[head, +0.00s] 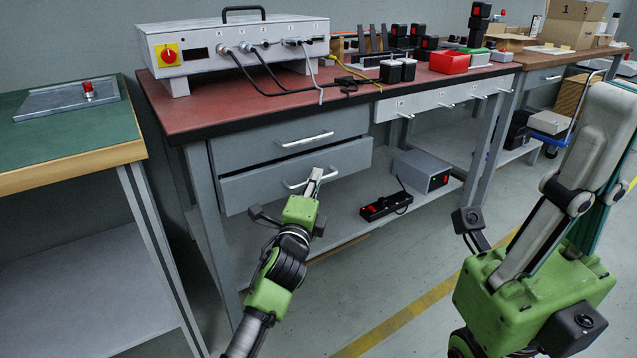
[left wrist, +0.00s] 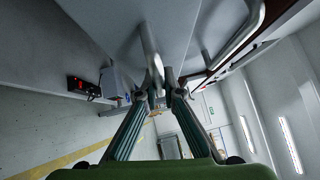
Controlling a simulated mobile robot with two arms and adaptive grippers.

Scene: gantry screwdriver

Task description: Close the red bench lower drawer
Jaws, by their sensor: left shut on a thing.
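The red bench (head: 210,112) has two grey drawers under its top at the left. The lower drawer (head: 250,190) sticks out further than the upper drawer (head: 250,148), so it is partly open. Its handle (head: 292,186) is a metal bar. My left gripper (head: 315,176) is at the right part of this handle and shut on it. In the left wrist view the fingertips (left wrist: 164,82) meet the handle bar (left wrist: 150,48).
A grey box (head: 422,170) and a black power strip (head: 386,206) lie on the bench's lower shelf, right of the drawers. A green-topped table (head: 70,140) stands at the left. A control box (head: 230,45) sits on the red top. The floor in front is clear.

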